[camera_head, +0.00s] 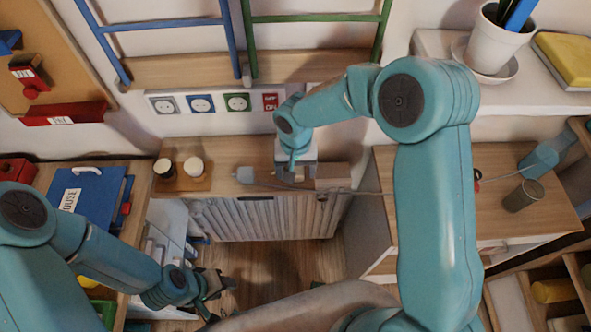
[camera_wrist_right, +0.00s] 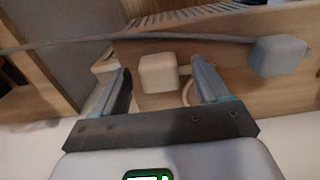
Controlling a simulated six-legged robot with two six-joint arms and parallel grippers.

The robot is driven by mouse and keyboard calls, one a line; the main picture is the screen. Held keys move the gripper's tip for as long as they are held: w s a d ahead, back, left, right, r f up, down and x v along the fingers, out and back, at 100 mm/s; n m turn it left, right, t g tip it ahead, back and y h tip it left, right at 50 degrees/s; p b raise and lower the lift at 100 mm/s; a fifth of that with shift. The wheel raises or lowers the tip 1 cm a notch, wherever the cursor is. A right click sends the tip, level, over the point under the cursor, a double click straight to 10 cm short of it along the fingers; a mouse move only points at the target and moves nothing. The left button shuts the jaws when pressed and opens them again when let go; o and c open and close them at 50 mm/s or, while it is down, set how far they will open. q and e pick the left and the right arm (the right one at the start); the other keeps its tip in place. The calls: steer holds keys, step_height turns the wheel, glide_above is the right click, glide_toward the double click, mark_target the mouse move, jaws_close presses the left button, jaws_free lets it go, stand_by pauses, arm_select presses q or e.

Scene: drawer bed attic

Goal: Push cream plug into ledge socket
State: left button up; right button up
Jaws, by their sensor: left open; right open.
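The cream plug (camera_wrist_right: 158,75) lies on the wooden ledge (camera_wrist_right: 215,84) in the right wrist view. It appears between the two fingers of my right gripper (camera_wrist_right: 162,88), nearer the left finger, and no grip on it shows. A pale ring, partly hidden by the right finger, shows beside the plug; I cannot tell whether it is the ledge socket. In the head view my right gripper (camera_head: 290,170) points down over the ledge (camera_head: 225,181) and hides the plug. My left gripper (camera_head: 214,284) is open and empty, low over the floor.
A grey plug (camera_head: 244,174) with a grey cable lies on the ledge, left of my right gripper. A wall socket strip (camera_head: 200,104) is behind. A wooden block (camera_head: 333,173) is at right.

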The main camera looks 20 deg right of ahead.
steer(key=shift+s+f, duration=0.1)
steer(key=shift+f, duration=0.3)
steer(key=c, duration=1)
step_height(320, 180, up, 20)
steer(key=shift+r+b, duration=0.1)
steer(key=shift+b, duration=0.35)
